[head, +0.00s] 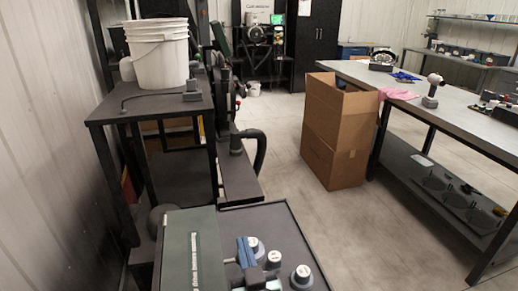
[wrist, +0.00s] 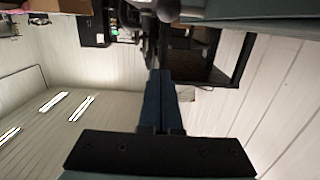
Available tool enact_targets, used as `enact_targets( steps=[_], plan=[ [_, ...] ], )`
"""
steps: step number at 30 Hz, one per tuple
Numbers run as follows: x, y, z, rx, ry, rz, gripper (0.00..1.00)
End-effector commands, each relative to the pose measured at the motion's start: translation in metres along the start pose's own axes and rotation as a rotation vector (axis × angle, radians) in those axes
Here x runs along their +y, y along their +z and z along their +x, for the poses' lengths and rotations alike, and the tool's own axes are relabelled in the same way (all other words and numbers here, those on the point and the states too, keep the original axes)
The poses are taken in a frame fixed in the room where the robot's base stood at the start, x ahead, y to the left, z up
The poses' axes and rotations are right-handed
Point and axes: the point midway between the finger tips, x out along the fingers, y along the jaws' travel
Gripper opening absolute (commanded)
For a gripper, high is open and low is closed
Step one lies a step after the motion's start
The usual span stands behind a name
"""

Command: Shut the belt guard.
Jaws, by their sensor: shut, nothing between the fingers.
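A long dark green panel (head: 176,250) with a white lettered strip lies at the near left edge of a dark tray-like surface (head: 283,226); it may be the belt guard, but its hinge is not clear. I cannot tell how far open it is. My gripper (head: 243,251) is to the right of this panel in the head view, apart from it in the picture. In the wrist view my gripper (wrist: 159,76) has its blue fingers together with nothing between them. A green-grey surface (wrist: 262,22) crosses the wrist view's top right.
A black stand (head: 150,102) with white buckets (head: 158,60) is beyond, at left. A cardboard box (head: 335,130) and a workbench (head: 455,110) are right. The floor between is clear.

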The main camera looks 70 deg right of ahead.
Motion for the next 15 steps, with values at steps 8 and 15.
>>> enact_targets(
  steps=[8, 15],
  plan=[
    [-0.001, -0.006, -0.042, -0.003, -0.001, -0.004, 0.00],
    [0.000, -0.007, -0.081, -0.002, 0.001, -0.002, 0.00]
  ],
)
